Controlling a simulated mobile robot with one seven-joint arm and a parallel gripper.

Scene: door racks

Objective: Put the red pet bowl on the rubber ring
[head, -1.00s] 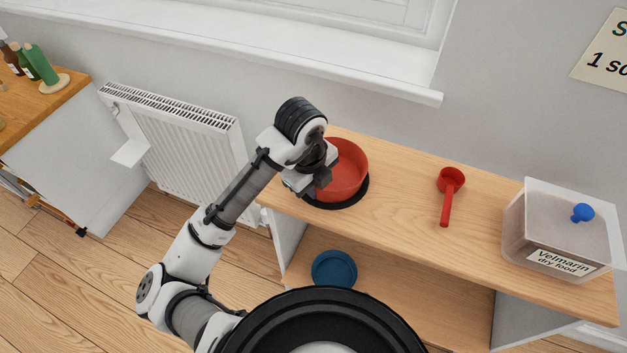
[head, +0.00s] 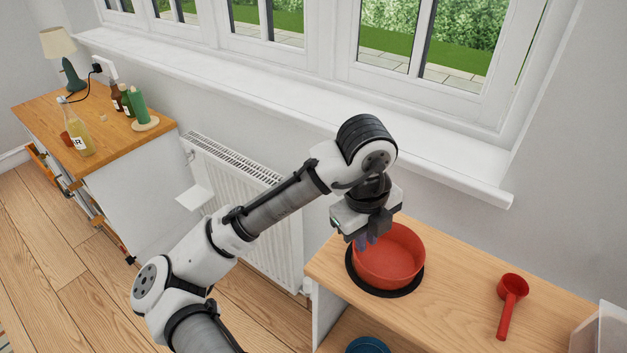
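The red pet bowl (head: 395,257) stands upright on the wooden bench top. It sits on the black rubber ring (head: 391,291), whose dark edge shows at the bowl's left and front; the rest of the ring is hidden under the bowl. My gripper (head: 366,244) points down at the bowl's back-left rim. Its fingertips overlap the rim in the picture, and I cannot tell whether they touch it or how far apart they are.
A red scoop (head: 511,297) lies on the bench (head: 455,290) to the right, near a clear food container (head: 603,335). A blue bowl (head: 368,346) is below. A radiator (head: 245,205) and a wooden cabinet (head: 112,140) with bottles are at left. The windowsill (head: 440,165) runs behind my arm.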

